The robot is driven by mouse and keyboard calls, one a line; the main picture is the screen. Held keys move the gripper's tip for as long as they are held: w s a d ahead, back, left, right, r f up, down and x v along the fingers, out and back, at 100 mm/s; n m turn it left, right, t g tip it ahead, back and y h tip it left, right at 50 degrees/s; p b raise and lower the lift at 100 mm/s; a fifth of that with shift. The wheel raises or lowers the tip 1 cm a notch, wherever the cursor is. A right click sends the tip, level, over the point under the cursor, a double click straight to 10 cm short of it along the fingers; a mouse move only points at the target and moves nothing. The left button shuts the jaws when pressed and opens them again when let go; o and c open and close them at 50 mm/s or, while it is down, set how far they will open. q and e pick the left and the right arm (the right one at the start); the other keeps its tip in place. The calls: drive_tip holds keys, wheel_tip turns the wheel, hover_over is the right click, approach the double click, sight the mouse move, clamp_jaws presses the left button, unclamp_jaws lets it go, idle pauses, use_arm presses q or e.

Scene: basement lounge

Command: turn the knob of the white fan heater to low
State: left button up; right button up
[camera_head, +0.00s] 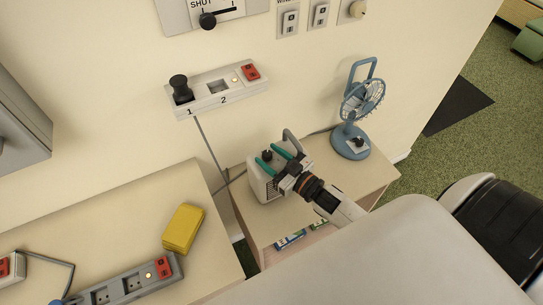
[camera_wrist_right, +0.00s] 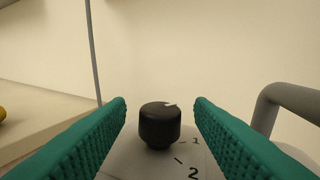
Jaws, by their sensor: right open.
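The white fan heater (camera_head: 260,187) stands on a small cabinet against the wall, with a grey handle on its right side. Its black knob (camera_wrist_right: 160,127) is on top; a white mark on the knob's top edge points toward the far right. Printed 1 and 2 show to the knob's right; other markings are hidden. My right gripper (camera_head: 273,159) is over the heater's top. In the wrist view its teal fingers (camera_wrist_right: 161,112) are open, one on each side of the knob, with a gap on both sides. My left gripper is out of view.
A blue desk fan (camera_head: 350,139) stands on the cabinet (camera_head: 318,189), right of the heater. A socket strip (camera_head: 218,103) is on the wall behind. A yellow block (camera_head: 183,229) and a grey power strip (camera_head: 121,287) are on the left counter.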

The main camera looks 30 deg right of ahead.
drive_tip(key=c, duration=1)
drive_tip(key=shift+a+m+t+h, duration=0.15)
drive_tip(key=shift+m+t+h, duration=0.15)
drive_tip(key=shift+m+h, duration=0.6)
drive_tip(key=shift+a+m+h, duration=0.15)
drive_tip(key=shift+m+h, duration=1.15)
drive_tip(key=shift+h, duration=1.2)
drive_tip(key=o, duration=1)
drive_tip(key=shift+s, duration=0.2)
